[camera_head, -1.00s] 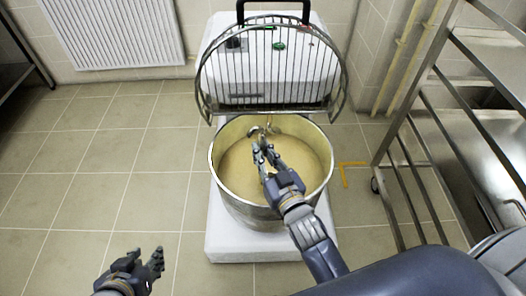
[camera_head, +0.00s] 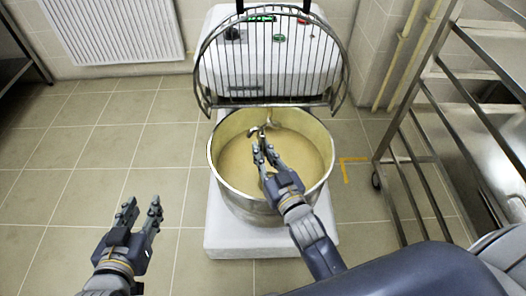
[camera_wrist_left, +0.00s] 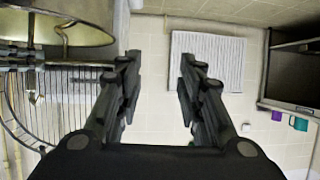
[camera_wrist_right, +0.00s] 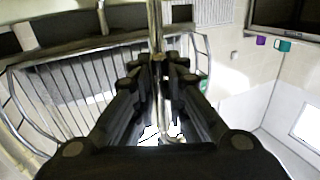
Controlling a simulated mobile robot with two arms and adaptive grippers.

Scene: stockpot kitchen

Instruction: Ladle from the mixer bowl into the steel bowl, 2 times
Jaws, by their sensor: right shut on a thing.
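The mixer bowl (camera_head: 229,190) stands under the raised wire guard and holds a tan, batter-like mass. My right gripper (camera_head: 257,150) is over the bowl's inside. In the right wrist view, my right gripper (camera_wrist_right: 157,75) is shut on a thin metal rod, which looks like the handle of the ladle (camera_wrist_right: 154,25). The ladle's cup cannot be made out clearly. My left gripper (camera_head: 141,212) is open and empty above the floor, left of the mixer. Its spread fingers also show in the left wrist view (camera_wrist_left: 158,80). I do not see a steel bowl in any view.
The wire guard (camera_head: 270,70) stands up behind the bowl, with the mixer's white body behind it. A metal rack (camera_head: 420,150) stands on the right. A white radiator (camera_head: 115,35) is on the back wall. The tiled floor at left is clear.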

